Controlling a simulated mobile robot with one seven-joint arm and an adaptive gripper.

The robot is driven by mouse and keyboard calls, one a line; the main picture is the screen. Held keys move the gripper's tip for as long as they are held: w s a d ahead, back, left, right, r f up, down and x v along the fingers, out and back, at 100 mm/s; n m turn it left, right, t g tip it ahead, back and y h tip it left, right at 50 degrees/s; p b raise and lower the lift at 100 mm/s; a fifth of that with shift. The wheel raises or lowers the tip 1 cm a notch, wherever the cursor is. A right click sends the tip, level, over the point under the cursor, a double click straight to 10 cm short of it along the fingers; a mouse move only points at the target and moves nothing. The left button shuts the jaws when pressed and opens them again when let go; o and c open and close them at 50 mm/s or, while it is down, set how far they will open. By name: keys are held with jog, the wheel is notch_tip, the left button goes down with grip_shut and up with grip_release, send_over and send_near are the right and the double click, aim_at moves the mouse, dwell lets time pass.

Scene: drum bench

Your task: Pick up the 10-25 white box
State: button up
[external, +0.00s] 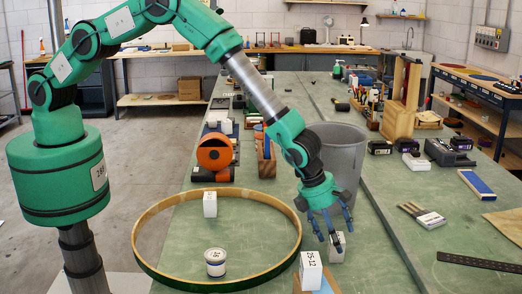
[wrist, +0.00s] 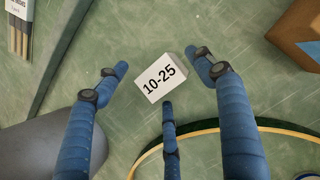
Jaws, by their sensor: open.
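The white box marked 10-25 (wrist: 152,84) lies on the green bench in the wrist view, between the spread blue fingers of my gripper (wrist: 162,70). The fingers are open around it, with visible gaps to both sides, and I cannot see any finger touching it. In the external view, a white box (external: 337,251) stands on the bench just under my gripper (external: 335,232), partly covered by the fingers; its label is not readable there.
A wooden drum hoop (external: 148,218) lies left of my gripper, with a white tin (external: 215,262) inside and another white box (external: 210,204) by it. A box marked 25-12 (external: 311,268) stands close in front. A grey bin (external: 343,150) stands right behind.

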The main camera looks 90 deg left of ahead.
aim_at(342, 237)
jog(key=c, duration=1.4)
jog(key=shift+o, duration=0.2)
jog(key=shift+r, duration=0.1)
jog(key=shift+r, duration=0.75)
notch_tip(342, 237, up, 2)
jog(key=shift+r, duration=0.1)
jog(key=s+a, duration=0.2)
jog(key=s, duration=0.5)
jog(key=s+a+r+b, duration=0.1)
jog(key=s+a, duration=0.2)
jog(key=s, duration=0.5)
jog(key=shift+s, duration=0.1)
